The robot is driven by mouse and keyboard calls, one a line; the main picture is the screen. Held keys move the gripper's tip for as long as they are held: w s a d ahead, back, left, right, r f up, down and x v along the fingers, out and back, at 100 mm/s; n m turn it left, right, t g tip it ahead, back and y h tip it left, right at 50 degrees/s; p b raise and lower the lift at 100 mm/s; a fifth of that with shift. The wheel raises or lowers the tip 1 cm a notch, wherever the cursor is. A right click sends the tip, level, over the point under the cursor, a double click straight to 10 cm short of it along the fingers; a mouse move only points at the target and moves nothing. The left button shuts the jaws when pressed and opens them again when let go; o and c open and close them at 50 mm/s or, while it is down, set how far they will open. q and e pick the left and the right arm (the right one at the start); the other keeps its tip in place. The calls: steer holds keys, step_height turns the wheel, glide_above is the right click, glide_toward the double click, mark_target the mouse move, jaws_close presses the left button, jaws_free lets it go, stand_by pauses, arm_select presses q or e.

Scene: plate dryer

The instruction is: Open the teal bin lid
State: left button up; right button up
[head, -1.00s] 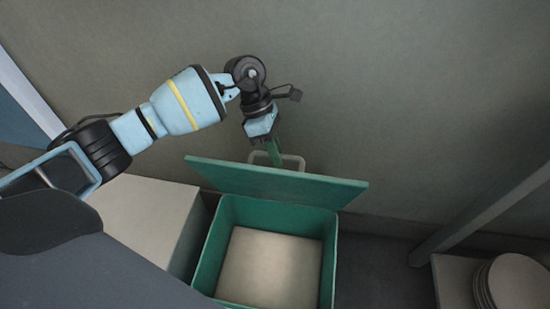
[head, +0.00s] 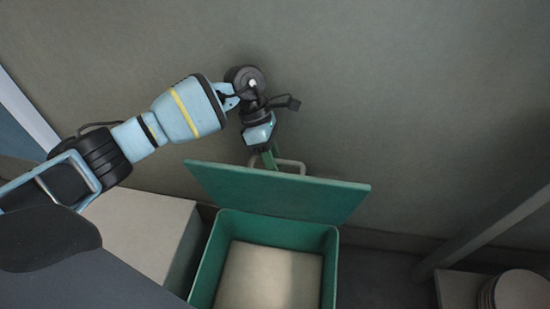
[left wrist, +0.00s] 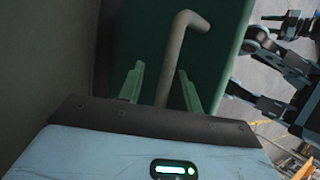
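The teal bin (head: 207,262) stands open at bottom centre of the head view, with a pale bottom inside. Its teal lid (head: 290,195) stands raised at the bin's far side, its inner face toward the head camera. A pale loop handle (head: 291,163) sits behind the lid's upper edge. My left gripper (head: 270,160) is at this handle, behind the lid. In the left wrist view, its two green fingers (left wrist: 161,86) are apart, with the handle bar (left wrist: 172,62) between them and visible gaps. The lid's outer face (left wrist: 220,50) is close beyond. My right gripper is not clearly visible.
A grey wall (head: 400,100) rises close behind the lid and my left arm. A pale box-like unit (head: 145,225) stands left of the bin. A stack of plates (head: 522,290) is at bottom right, near a slanted grey post (head: 480,235).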

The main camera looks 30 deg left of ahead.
arm_select(q)
steer(key=shift+d+r, duration=0.15)
steer(key=shift+r, duration=0.15)
steer(key=shift+r, duration=0.25)
step_height(320, 180, up, 3)
steer(key=shift+f+p, duration=0.15)
steer(key=shift+p, duration=0.3)
steer(key=s+d+p, duration=0.1)
steer(key=s+d, duration=0.1)
steer(key=s, duration=0.5)
steer(key=s+d+r+p, duration=0.1)
steer(key=s+d+p, duration=0.1)
steer(key=s, duration=0.6)
steer(key=shift+d+r, duration=0.25)
steer(key=shift+d, duration=0.4)
steer(key=shift+s, duration=0.15)
